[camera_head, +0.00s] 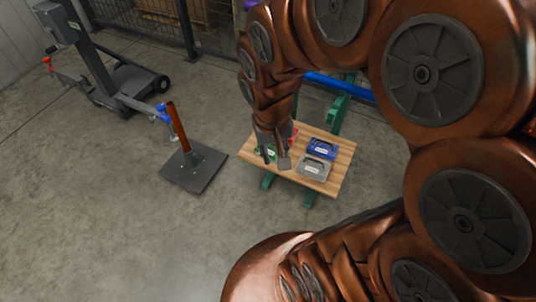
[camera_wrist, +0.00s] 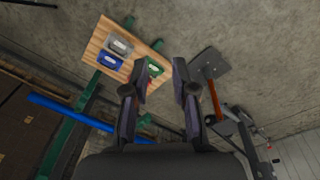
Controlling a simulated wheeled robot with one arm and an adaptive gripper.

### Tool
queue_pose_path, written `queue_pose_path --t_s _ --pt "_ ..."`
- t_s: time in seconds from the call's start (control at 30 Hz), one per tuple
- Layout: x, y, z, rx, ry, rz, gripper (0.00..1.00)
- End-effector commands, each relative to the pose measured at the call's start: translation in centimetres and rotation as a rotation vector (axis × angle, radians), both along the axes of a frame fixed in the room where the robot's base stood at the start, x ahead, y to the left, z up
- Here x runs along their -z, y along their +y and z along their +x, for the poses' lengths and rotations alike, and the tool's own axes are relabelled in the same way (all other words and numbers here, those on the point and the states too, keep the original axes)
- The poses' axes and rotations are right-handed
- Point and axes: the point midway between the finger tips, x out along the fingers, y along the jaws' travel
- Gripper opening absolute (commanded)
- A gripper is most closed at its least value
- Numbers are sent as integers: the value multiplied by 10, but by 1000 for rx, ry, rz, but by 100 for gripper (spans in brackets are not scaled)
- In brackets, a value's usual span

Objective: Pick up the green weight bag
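The green weight bag (camera_head: 268,150) lies on a small wooden-topped table (camera_head: 336,176), at its left side in the head view. My gripper hides part of it. In the wrist view the green bag (camera_wrist: 154,68) shows just right of the left fingertip and is partly hidden by that finger. My gripper (camera_head: 275,160) is above the table's left side, pointing down. In the wrist view my gripper (camera_wrist: 160,66) is open, with nothing between its fingers. I cannot tell its exact height above the bag.
A blue bag (camera_head: 322,149) and a grey bag (camera_head: 313,168) lie right of the green one. A red bag (camera_head: 294,133) is partly hidden behind my gripper. A dark base plate (camera_head: 194,169) with an orange post (camera_head: 178,127) stands left of the table. Bare floor lies in front.

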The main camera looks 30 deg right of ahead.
Motion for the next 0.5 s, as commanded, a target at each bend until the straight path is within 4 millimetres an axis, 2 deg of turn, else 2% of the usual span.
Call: queue_pose_path --t_s 0.03,0.3,0.5 --pt "29 -10 19 47 -32 -5 27" --pt "116 -60 119 289 -259 19 27" --pt "183 -94 182 464 -420 103 27"
